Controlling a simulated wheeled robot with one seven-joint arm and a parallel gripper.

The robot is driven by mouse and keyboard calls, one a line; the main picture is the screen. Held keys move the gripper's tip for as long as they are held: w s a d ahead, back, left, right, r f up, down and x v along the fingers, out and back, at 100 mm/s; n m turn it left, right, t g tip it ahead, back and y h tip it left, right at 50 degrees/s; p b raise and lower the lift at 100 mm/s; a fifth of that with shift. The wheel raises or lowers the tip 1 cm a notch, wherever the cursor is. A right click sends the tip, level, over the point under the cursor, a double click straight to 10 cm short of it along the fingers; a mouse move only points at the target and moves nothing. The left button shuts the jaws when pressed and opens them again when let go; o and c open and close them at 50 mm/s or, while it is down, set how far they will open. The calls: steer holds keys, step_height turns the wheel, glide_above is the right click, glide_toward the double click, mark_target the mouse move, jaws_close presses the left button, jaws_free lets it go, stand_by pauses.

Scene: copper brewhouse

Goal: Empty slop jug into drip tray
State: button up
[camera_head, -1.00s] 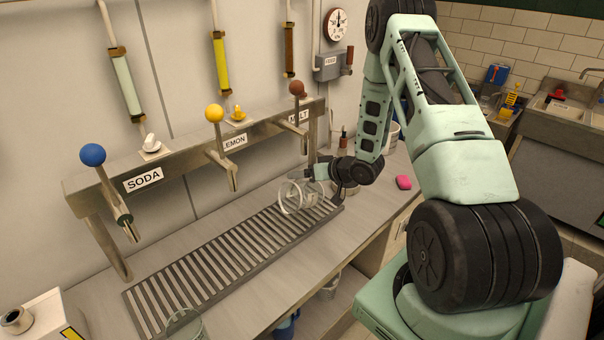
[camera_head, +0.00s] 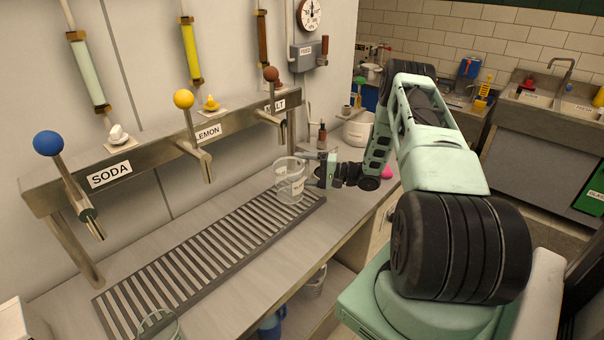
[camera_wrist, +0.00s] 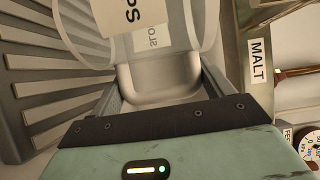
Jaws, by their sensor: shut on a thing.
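The slop jug (camera_head: 289,186) is clear, with a white label. It stands roughly upright over the far right end of the drip tray. My gripper (camera_head: 314,168) is shut on the jug from its right side. In the wrist view the jug (camera_wrist: 178,72) sits between my two fingers, its label partly cut off by the frame. The slatted drip tray (camera_head: 205,253) runs along the counter below the taps; its slats also fill the left of the wrist view (camera_wrist: 40,75). I cannot tell if liquid is in the jug, or if its base touches the tray.
Soda (camera_head: 48,143), lemon (camera_head: 184,99) and malt (camera_head: 271,74) tap levers stand on a steel rail behind the tray. Another clear vessel (camera_head: 160,327) is at the tray's near end. The counter front is clear.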

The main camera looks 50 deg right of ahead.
steer(key=shift+p, duration=0.3)
steer(key=d+r, duration=0.4)
steer(key=d, duration=0.2)
steer(key=shift+b, duration=0.35)
steer(key=shift+f, duration=0.1)
stand_by(0.4)
